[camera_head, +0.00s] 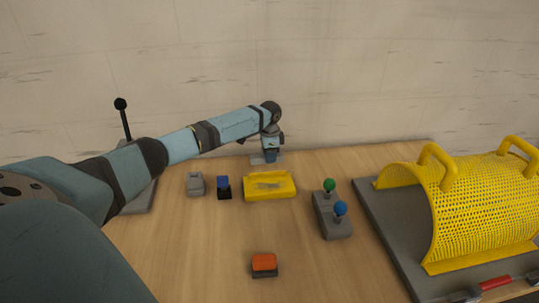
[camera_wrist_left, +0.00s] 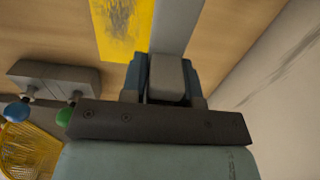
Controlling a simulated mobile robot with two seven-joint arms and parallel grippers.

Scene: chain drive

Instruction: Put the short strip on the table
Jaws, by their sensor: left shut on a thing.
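My left gripper (camera_head: 271,154) is at the back of the table, behind the yellow tray, pointing down. It is shut on a light grey flat strip (camera_head: 259,160), which I take for the short strip. In the left wrist view the strip (camera_wrist_left: 177,25) runs up out of the picture from between the fingers (camera_wrist_left: 165,82). I cannot tell whether the strip touches the wooden table (camera_head: 200,245). My right gripper is not in view.
A yellow tray (camera_head: 270,192) stands in front of the gripper. Nearby are a grey block (camera_head: 195,185), a blue-topped block (camera_head: 223,187), a box with green and blue knobs (camera_head: 331,218) and an orange-topped block (camera_head: 263,264). A yellow perforated guard (camera_head: 485,205) fills the right.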

